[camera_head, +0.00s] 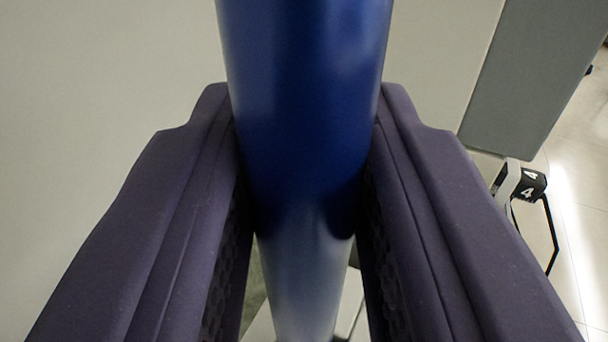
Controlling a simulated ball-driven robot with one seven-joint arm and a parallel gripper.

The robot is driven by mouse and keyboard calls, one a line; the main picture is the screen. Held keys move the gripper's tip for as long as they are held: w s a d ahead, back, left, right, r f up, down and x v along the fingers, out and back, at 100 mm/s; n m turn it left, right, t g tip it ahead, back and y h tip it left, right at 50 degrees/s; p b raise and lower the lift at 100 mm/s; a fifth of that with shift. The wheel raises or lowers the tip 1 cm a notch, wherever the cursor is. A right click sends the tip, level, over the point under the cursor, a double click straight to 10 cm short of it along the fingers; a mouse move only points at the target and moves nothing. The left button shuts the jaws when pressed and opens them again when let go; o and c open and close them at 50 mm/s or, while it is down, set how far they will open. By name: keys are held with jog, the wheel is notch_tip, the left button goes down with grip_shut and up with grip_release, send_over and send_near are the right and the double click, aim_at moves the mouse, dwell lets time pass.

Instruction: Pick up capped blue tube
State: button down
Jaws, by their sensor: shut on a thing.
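The capped blue tube (305,90) fills the middle of the view. Its upper part is glossy dark blue and runs out of the top of the frame. Its lower part is paler grey-blue and narrows toward the bottom. My gripper (305,150) has two dark purple padded fingers, one on each side of the tube. The fingers press against its sides, and it is shut on the tube. The tube's top end is out of view, and I cannot tell its cap apart.
A grey panel (530,75) stands at the upper right. Below it is a small black tag marked 4 (530,184) on a pale bracket with a black wire loop. A pale floor (585,200) shows at the far right. A plain beige surface (90,80) fills the left.

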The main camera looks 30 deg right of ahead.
jog(key=shift+s+d+r, duration=0.1)
jog(key=shift+r, duration=0.3)
notch_tip(320, 180, up, 11)
jog(key=p, duration=0.4)
jog(key=s+d+b, duration=0.5)
jog(key=s, duration=0.3)
jog(key=s+d+b, duration=0.5)
jog(key=s+d, duration=0.1)
jog(key=s, duration=0.2)
jog(key=shift+s+f, duration=0.15)
jog(key=shift+s, duration=0.05)
jog(key=shift+r+p, duration=0.3)
jog(key=shift+r, duration=0.15)
jog(key=shift+a, duration=0.1)
